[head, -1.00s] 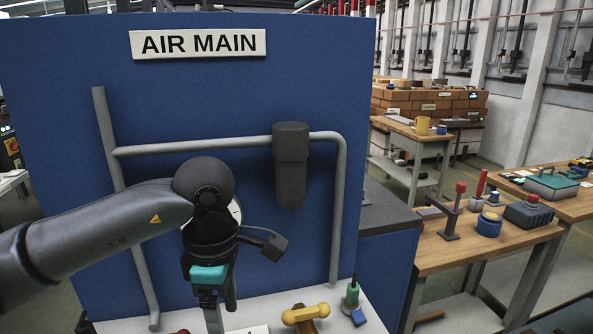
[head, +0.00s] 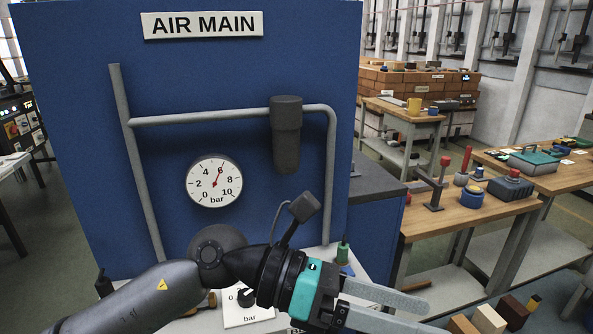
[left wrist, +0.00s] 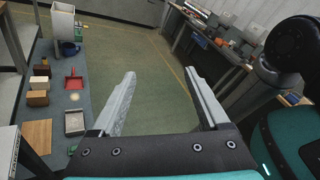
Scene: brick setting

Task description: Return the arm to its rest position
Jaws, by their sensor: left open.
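My left arm comes in from the lower left in the head view. Its gripper (head: 402,308) points right, with the two fingers apart and nothing between them. The left wrist view shows the same gripper (left wrist: 160,88) open over green floor, its fingers empty. My right gripper is not in view.
A blue AIR MAIN panel (head: 100,140) with grey pipes and a pressure gauge (head: 215,181) stands behind my arm. A wooden bench (head: 460,218) with tools stands right. Blocks (head: 488,318) lie lower right.

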